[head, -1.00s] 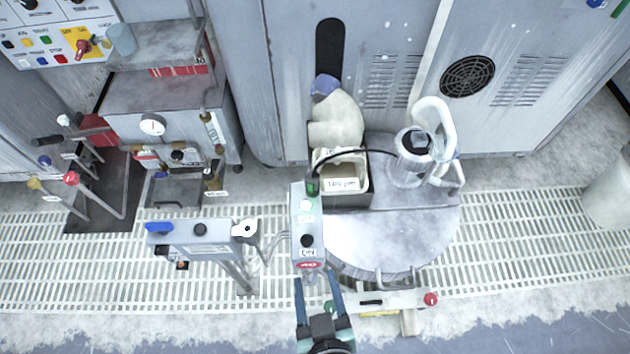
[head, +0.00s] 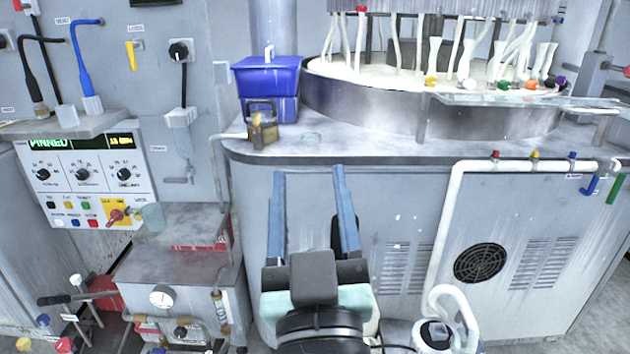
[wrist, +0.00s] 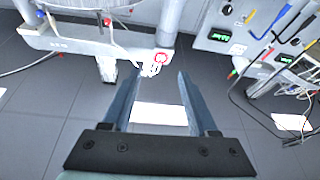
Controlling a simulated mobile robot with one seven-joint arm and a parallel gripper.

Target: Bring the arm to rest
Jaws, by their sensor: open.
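My gripper (head: 310,215) is in the lower middle of the head view, its two blue fingers apart with nothing between them. It is raised in front of the grey machine cabinet (head: 400,220), and its fingers point up the picture. I cannot tell how near the fingertips are to the cabinet. In the wrist view my gripper (wrist: 155,100) also shows open and empty, with grey tiled floor and a white patch (wrist: 160,115) visible beyond the fingers.
A round metal basin (head: 400,105) with several pale hoses stands on the cabinet top. A blue bin (head: 268,78) and a brass padlock-like item (head: 263,130) are left of it. A control panel (head: 85,180) is at left. A white pipe (head: 455,220) runs down the cabinet front.

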